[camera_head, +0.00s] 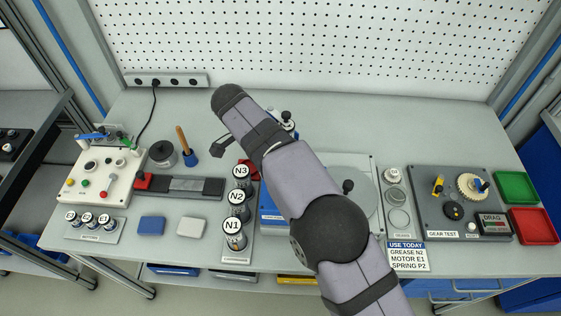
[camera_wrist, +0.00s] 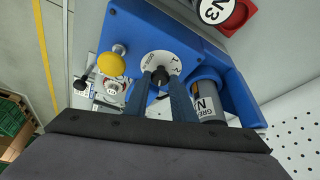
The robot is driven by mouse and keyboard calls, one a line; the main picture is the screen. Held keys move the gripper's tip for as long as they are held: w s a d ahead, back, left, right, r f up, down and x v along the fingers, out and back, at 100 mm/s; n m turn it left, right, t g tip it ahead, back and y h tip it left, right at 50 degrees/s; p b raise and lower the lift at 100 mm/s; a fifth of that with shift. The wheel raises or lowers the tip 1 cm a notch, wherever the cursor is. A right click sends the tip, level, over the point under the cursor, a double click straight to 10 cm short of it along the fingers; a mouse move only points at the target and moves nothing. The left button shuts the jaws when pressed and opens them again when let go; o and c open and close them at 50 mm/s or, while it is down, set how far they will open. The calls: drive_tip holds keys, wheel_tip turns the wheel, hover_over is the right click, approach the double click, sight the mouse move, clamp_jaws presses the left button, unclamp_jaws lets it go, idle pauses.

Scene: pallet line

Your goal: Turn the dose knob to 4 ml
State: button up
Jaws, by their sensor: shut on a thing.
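The dose knob (camera_wrist: 160,73) is black and sits at the centre of a white dial plate (camera_wrist: 148,63) on a blue dispenser (camera_wrist: 121,30) in the wrist view. My gripper (camera_wrist: 162,82) is shut on the knob, with one finger on each side of it. In the head view my arm covers most of the blue dispenser (camera_head: 268,208), and the knob and fingertips are hidden.
A yellow button (camera_wrist: 111,65) stands beside the dial, and a labelled cartridge (camera_wrist: 208,101) sits on the other side. Cartridges N1 (camera_head: 233,235), N2 (camera_head: 236,206) and N3 (camera_head: 240,178) stand left of the dispenser. A card (camera_head: 407,256) reads GREASE N2, MOTOR E1, SPRING P2.

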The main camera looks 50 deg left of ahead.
drive_tip(key=shift+r, duration=0.1)
drive_tip(key=o, duration=1)
drive_tip(key=shift+v, duration=3.6)
